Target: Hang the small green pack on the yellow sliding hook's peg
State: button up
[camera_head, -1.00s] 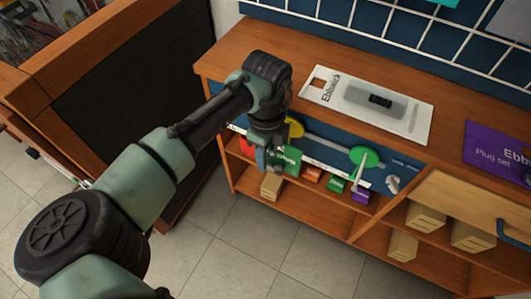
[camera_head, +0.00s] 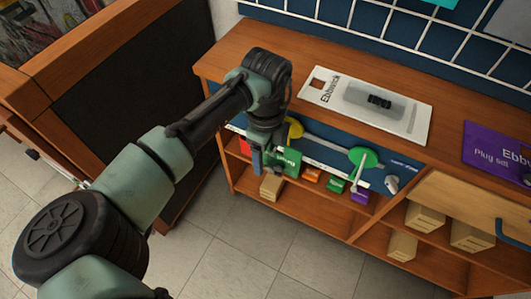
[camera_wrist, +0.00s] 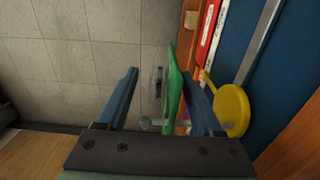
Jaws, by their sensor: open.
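The green pack (camera_wrist: 174,88) stands edge-on between my gripper's blue fingers in the wrist view, closer to the right finger. It also shows in the head view (camera_head: 291,160), partly behind my gripper. The yellow sliding hook (camera_wrist: 232,110) is right of the pack; its yellow disc also shows in the head view (camera_head: 295,128). My gripper (camera_wrist: 166,96) is open around the pack, with a gap at the left finger.
A green hook (camera_head: 363,158) sits farther right on the same rail (camera_head: 325,142). Several small coloured packs (camera_head: 336,184) and cardboard boxes (camera_head: 271,186) stand on the shelf below. An Ebbwick card (camera_head: 405,115) lies on the bench top. The floor in front is clear.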

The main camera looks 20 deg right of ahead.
notch_tip(320, 180, up, 12)
jog(key=p, duration=0.3)
jog(key=shift+r+p, duration=0.15)
jog(key=shift+p, duration=0.15)
